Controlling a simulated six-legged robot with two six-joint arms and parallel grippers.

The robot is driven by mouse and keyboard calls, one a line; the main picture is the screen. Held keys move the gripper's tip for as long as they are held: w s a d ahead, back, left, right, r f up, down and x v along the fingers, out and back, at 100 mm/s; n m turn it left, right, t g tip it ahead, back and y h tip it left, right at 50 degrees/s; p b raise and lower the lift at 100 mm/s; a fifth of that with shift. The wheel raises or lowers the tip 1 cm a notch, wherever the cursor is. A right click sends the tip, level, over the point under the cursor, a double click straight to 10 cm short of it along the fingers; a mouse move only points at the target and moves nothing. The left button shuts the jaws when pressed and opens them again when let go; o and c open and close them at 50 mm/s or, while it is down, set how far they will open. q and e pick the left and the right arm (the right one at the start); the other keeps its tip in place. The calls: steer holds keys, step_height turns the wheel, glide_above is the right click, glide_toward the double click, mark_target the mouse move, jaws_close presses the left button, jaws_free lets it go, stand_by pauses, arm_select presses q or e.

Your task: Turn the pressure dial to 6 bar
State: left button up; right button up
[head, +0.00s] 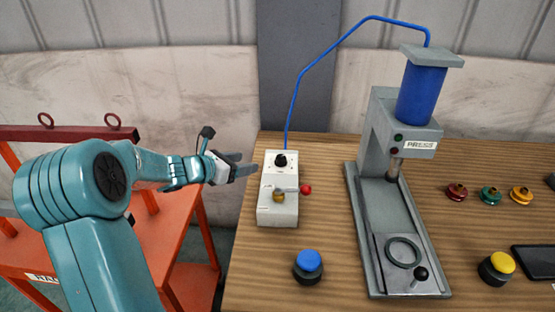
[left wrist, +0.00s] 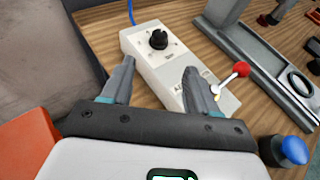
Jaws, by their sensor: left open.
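The pressure dial is a black knob (head: 281,160) on the upper part of a white control box (head: 269,215) near the table's left edge. In the left wrist view the dial (left wrist: 158,40) shows beyond my fingers, with small marks around it; I cannot read its setting. A lever with a red ball end (head: 306,189) and a brass part sits lower on the box. My left gripper (head: 246,166) is open and empty, left of the dial and apart from it. In the left wrist view its two fingers (left wrist: 160,85) point toward the box. My right gripper is not in view.
A press (head: 370,150) with a blue cylinder stands right of the box, joined to it by a blue hose (head: 297,82). A blue button (head: 308,262) and a yellow button (head: 497,266) sit near the front. Several coloured knobs lie at right. An orange cart (head: 180,235) stands left.

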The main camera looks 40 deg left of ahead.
mark_target(279, 157)
arm_select(q)
steer(key=p+x, duration=0.1)
steer(key=x, duration=1.4)
steer(key=shift+f+p, duration=0.1)
steer(key=shift+p, duration=0.2)
steer(key=shift+c, duration=0.2)
steer(key=c, duration=0.8)
steer(key=shift+r+p, duration=0.2)
steer(key=shift+p, duration=0.15)
steer(key=shift+a+f+m+h, duration=0.1)
steer(key=shift+m+h, duration=0.2)
steer(key=shift+h, duration=0.1)
steer(key=shift+f, duration=0.1)
